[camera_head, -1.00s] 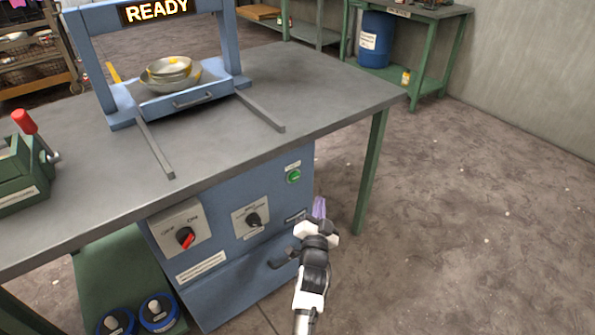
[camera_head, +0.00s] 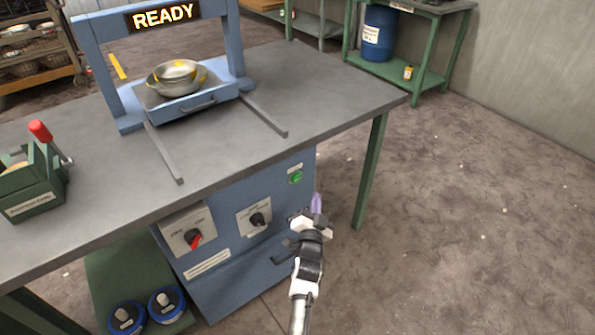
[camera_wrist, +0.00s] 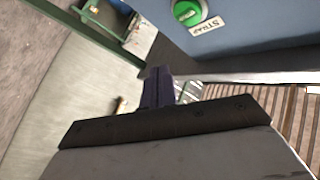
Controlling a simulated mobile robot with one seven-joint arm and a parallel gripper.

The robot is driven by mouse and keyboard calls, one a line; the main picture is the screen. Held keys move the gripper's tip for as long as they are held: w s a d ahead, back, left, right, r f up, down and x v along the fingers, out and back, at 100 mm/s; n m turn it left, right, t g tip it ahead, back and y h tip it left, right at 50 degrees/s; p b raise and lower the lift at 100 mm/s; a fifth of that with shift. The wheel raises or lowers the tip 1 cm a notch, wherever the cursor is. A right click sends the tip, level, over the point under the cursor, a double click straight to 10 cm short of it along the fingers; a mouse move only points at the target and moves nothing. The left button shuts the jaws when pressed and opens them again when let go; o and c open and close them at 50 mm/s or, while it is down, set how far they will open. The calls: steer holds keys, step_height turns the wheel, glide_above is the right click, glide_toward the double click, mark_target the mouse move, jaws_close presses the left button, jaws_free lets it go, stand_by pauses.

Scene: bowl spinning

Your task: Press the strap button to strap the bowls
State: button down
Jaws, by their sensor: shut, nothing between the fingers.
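The green strap button (camera_head: 295,177) is on the upper right of the blue cabinet front under the table. In the wrist view the green button (camera_wrist: 187,12) shows at the top with a white "STRAP" label (camera_wrist: 207,27). My gripper (camera_head: 316,203) is just below and right of the button in the head view, apart from it. Its purple fingers (camera_wrist: 157,88) are shut and empty in the wrist view. The bowls (camera_head: 176,77) sit stacked on the blue tray (camera_head: 190,105) of the frame on the table. The sign (camera_head: 163,15) above reads "READY".
The cabinet front also carries a red-knobbed switch (camera_head: 195,239) and a black dial (camera_head: 258,219). A green box with a red-handled lever (camera_head: 40,131) stands at the table's left. A green table leg (camera_head: 371,170) stands right of my gripper. The floor at the right is clear.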

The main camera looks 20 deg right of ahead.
mark_target(302, 177)
steer(key=w+a+p, duration=0.2)
steer(key=w+p, duration=0.3)
steer(key=p, duration=0.1)
steer(key=shift+w+p, duration=0.35)
steer(key=shift+w, duration=0.05)
steer(key=shift+w+a, duration=0.1)
stand_by(1.7)
steer(key=shift+w+a, duration=0.1)
steer(key=shift+w, duration=0.2)
steer(key=shift+w+a, duration=0.15)
steer(key=shift+w, duration=0.25)
stand_by(0.9)
steer(key=shift+s, duration=0.1)
steer(key=shift+s+d, duration=0.3)
steer(key=shift+s, duration=0.4)
